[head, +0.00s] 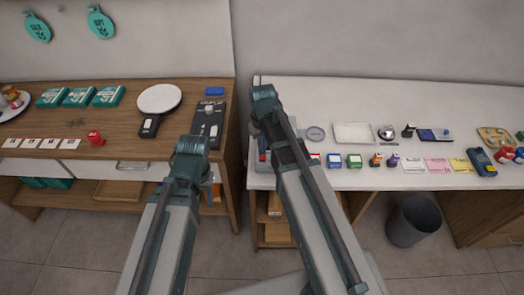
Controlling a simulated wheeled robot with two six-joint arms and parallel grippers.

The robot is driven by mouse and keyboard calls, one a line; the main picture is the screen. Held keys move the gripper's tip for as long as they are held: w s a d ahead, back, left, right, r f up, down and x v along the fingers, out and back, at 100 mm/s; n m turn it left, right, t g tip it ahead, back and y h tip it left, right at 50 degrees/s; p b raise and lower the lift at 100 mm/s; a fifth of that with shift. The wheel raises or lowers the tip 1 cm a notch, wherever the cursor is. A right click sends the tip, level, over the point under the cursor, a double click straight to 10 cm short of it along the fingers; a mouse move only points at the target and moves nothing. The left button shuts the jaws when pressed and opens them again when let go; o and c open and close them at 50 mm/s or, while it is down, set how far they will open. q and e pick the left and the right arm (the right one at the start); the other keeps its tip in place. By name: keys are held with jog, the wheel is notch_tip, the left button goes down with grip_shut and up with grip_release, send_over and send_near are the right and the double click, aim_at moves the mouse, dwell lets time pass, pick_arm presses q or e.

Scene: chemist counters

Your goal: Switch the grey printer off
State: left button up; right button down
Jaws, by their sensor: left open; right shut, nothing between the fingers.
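A dark grey boxy device (208,115) with pale marks and small light parts on its top stands at the right end of the wooden counter. I cannot tell for sure that it is the grey printer, nor read a switch state. My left gripper (193,146) is just in front of this device, near the counter's front edge. It is open, and its fingers are mostly hidden. My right gripper (263,94) is over the left end of the white counter, apart from the device. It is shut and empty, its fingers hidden. My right arm covers part of that counter.
The wooden counter (120,148) also holds a round white scale (160,98), green boxes (78,97) and a red item (95,137). A gap separates it from the white counter (360,90), which holds a white tray (354,133) and several small items. A bin (414,221) stands below.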

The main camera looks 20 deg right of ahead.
aim_at(262, 157)
pick_arm(q)
notch_tip(262, 157, up, 5)
jog(key=p, duration=0.4)
pick_arm(e)
notch_tip(262, 157, up, 5)
jog(key=shift+f, duration=0.1)
pick_arm(q)
notch_tip(262, 157, down, 5)
jog(key=b, duration=0.4)
jog(key=shift+r, duration=0.2)
pick_arm(e)
jog(key=s+a+f+n+h, duration=0.1)
jog(key=s+a+f, duration=0.3)
jog(key=s+a, duration=0.6)
jog(key=s, duration=0.4)
jog(key=shift+s+a+f, duration=0.15)
jog(key=shift+s+a, duration=0.05)
jog(key=shift+a, duration=0.05)
pick_arm(q)
jog(key=shift+d, duration=0.1)
pick_arm(e)
jog(key=shift+d, duration=0.1)
